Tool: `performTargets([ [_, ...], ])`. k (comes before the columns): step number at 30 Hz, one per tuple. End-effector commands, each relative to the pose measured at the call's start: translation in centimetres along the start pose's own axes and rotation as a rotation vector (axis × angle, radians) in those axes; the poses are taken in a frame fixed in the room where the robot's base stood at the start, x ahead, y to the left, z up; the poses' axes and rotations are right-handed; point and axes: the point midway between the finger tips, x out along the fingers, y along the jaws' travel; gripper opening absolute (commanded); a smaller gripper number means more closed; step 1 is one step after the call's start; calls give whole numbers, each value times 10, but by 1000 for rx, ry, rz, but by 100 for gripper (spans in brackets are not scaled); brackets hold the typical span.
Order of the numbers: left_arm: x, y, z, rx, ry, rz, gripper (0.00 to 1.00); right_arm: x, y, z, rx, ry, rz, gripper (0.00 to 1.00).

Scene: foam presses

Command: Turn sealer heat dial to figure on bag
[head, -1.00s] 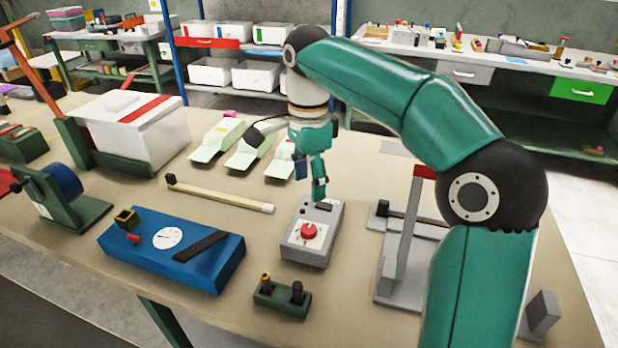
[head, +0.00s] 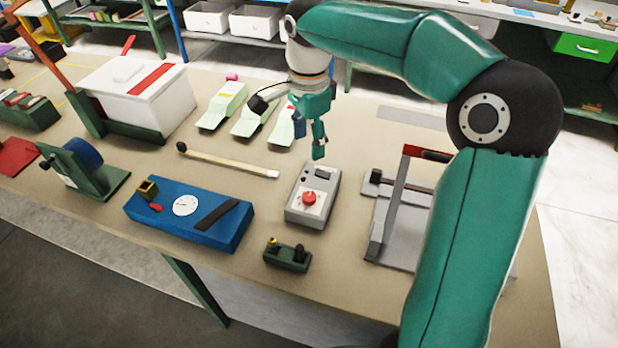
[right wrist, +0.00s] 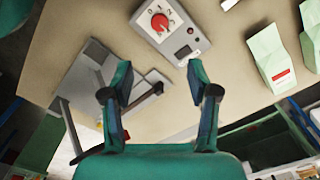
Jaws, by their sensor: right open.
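A small grey box (head: 302,212) with a red dial (head: 309,198) on a white panel sits mid-table. In the right wrist view the red dial (right wrist: 159,22) shows with figures around it and a dark window beside it; its exact setting is too small to read. Several pale green bags (head: 222,106) lie behind and left of the box. One bag (right wrist: 268,55) in the right wrist view has a red label, its figure unreadable. My right gripper (head: 318,152) is open and empty, above the box's far end, apart from the dial. My left gripper is not in view.
A grey lever press (head: 395,235) with a red-tipped upright arm stands right of the box. A blue unit (head: 190,228) with a gauge is at left, a small green holder (head: 287,257) in front. A wooden stick (head: 225,163) lies behind the blue unit.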

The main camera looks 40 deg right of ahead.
Motion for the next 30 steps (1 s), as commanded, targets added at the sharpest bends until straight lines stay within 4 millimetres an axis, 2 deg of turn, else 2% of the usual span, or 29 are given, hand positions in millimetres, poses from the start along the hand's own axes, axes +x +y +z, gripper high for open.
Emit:
performTargets([
  [8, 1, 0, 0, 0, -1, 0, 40, 30, 1, -1, 2, 0, 6, 59],
  [21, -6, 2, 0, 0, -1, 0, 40, 122, 1, -1, 2, 0, 7, 59],
  [27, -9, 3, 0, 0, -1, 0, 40, 153, 1, -1, 1, 0, 5, 59],
  [30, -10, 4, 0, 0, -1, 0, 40, 162, 0, -1, 1, 1, 3, 59],
])
